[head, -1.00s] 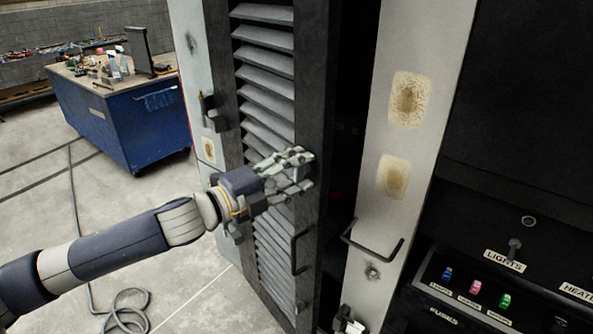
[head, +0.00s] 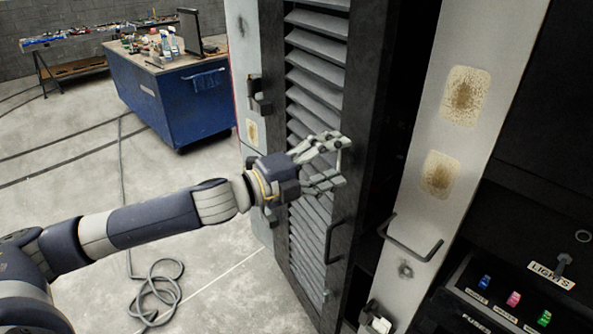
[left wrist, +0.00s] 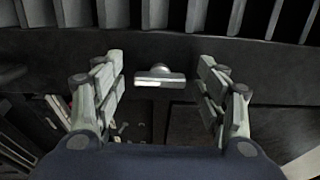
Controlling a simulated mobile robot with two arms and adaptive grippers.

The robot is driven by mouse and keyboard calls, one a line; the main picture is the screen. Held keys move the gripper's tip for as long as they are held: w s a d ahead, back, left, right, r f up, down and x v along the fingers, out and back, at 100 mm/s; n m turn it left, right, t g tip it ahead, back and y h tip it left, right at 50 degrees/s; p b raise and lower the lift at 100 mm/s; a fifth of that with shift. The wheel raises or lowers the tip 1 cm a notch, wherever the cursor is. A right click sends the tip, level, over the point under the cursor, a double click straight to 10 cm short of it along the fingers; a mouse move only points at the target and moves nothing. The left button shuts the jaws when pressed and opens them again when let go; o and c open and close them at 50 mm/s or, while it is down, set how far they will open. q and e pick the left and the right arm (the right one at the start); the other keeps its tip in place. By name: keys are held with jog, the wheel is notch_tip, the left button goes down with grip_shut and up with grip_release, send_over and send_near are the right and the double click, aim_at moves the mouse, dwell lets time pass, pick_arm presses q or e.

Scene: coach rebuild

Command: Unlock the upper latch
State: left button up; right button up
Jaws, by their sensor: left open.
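The louvred dark door (head: 362,90) stands in the middle of the head view. My left gripper (head: 343,162) is open in front of its right-hand frame, above the door's bar handle (head: 331,243). In the left wrist view a small metal T-shaped latch handle (left wrist: 160,77) sits on the dark frame. It lies between the spread fingers of my left gripper (left wrist: 165,92), seemingly untouched by them. In the head view the fingers largely cover this latch. My right gripper is not in view.
A pale panel (head: 448,130) with a bar handle (head: 410,243) stands right of the door, beside a dark gap. A switch panel (head: 510,300) is at lower right. A blue workbench (head: 185,105) stands at back left. A cable (head: 160,290) lies on the open floor.

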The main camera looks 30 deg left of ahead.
pick_arm(q)
jog(key=v, duration=1)
jog(key=shift+a, duration=0.4)
dwell(0.5)
jog(key=shift+s+f, duration=0.1)
jog(key=shift+s, duration=0.05)
jog(key=shift+a, duration=0.1)
dwell(0.4)
